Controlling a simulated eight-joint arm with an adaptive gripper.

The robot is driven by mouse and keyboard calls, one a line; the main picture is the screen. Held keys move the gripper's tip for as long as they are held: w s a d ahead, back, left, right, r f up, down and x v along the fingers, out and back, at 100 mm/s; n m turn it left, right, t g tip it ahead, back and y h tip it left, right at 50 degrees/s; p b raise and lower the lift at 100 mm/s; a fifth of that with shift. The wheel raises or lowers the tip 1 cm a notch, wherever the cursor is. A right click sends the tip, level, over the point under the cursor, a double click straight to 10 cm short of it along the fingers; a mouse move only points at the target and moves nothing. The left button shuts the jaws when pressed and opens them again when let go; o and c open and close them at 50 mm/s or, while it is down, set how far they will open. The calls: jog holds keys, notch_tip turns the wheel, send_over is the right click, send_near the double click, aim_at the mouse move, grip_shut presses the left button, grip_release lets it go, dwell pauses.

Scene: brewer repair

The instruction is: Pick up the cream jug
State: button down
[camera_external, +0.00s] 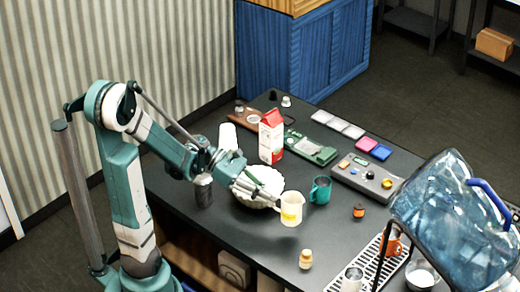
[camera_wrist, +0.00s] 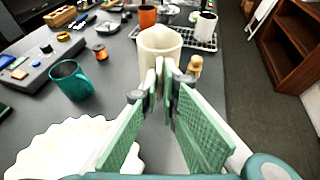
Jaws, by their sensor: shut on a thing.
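The jug looks upright. Whether its base touches the table or hangs just above it is hard to tell. The exact contact with the fingers is partly hidden by the fingers themselves.
A white fluted bowl (camera_external: 252,199) lies beneath my gripper. A teal mug (camera_external: 320,190) stands close to the jug. A small wooden figure (camera_wrist: 194,67) is right of the jug. A drip rack (camera_external: 380,262) with mugs and a large water bottle (camera_external: 455,215) are at the right.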

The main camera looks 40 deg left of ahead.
jog(key=shift+r, duration=1.1)
jog(key=shift+r+p, duration=0.15)
jog(key=shift+p, duration=0.15)
jog(key=shift+w, duration=0.1)
dwell(0.7)
